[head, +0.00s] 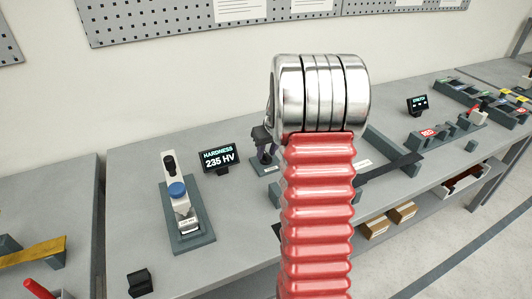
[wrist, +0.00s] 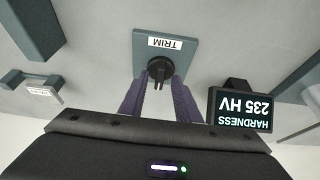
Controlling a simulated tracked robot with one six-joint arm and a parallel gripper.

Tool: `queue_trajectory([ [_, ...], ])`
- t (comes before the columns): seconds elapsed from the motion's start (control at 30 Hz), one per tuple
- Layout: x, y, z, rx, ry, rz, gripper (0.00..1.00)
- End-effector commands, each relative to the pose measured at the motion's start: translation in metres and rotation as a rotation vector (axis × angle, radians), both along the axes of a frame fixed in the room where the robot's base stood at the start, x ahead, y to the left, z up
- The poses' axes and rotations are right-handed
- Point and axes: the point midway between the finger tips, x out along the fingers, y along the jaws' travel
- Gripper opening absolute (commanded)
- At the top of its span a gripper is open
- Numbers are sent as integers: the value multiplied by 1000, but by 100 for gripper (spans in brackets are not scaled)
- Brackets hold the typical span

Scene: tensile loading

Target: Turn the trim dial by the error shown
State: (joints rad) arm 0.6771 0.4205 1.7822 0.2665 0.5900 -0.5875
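The trim dial (wrist: 160,70) is a round black knob with a ridge, on a grey plate (wrist: 187,48) labelled TRIM. My gripper (wrist: 161,80) has two purple fingers, one on each side of the dial's near edge, with a gap between them. I cannot tell whether they touch it. In the head view my gripper (head: 266,148) is small and partly hidden behind my red arm, above the dial's plate (head: 265,168). The display (head: 220,158) reads HARDNESS 235 HV; it also shows upside down in the wrist view (wrist: 245,108).
A small black block (head: 140,283) sits at the front. Other fixtures, including a red-labelled one (head: 428,134), stand at right.

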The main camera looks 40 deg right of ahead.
Motion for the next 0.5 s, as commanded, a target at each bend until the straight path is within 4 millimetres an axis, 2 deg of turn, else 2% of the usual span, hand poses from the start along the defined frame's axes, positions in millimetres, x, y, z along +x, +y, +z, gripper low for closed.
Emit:
queue_trajectory([
  [0.37,2,-1,-6,0,0,0,30],
  [0.5,2,-1,-6,0,0,0,21],
])
